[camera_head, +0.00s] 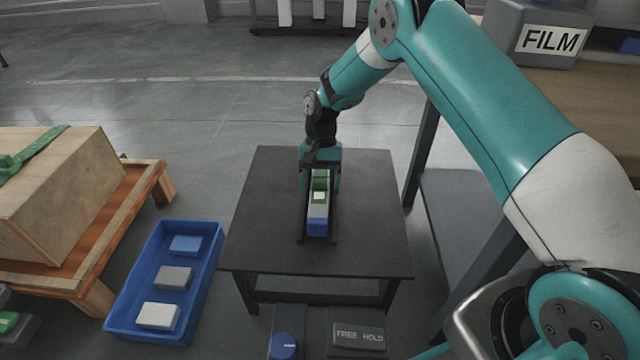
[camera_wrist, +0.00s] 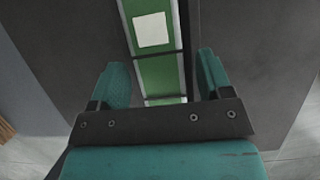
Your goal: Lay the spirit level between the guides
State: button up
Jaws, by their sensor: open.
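The green spirit level (camera_head: 319,184) with a white square patch lies lengthwise on a small dark table (camera_head: 375,215). It also shows in the wrist view (camera_wrist: 158,68), running straight up the picture. Two thin dark guides, left (camera_head: 304,220) and right (camera_head: 334,222), stand along its sides, and it appears to lie between them. My gripper (camera_wrist: 162,72) is open above the level, one teal finger on each side with gaps. Its fingertips are hard to see in the head view.
A blue tray (camera_head: 213,262) with several small blocks is on the floor at left. A wooden crate (camera_head: 60,185) stands on an orange-brown pallet behind it. A "FREE HOLD" panel (camera_head: 359,337) and a blue knob (camera_head: 284,346) are in front. The table's sides are bare.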

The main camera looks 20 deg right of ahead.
jog(key=p+v, duration=0.6)
jog(key=v, duration=0.5)
notch_tip(320, 180, up, 10)
jog(key=n+t, duration=0.1)
jog(key=n, duration=0.2)
send_over(315, 185)
jog(key=s+a+r+n+t, duration=0.1)
jog(key=s+a+r+n, duration=0.2)
jog(key=s+r, duration=0.6)
jog(key=s+r+n+t+y, duration=0.1)
jog(key=s+r+n, duration=0.1)
jog(key=s, duration=0.8)
jog(key=s+r+n+t+y, duration=0.1)
jog(key=s+r+n, duration=0.1)
jog(key=s, duration=0.9)
jog(key=shift+a+n, duration=0.2)
jog(key=shift+n, duration=0.7)
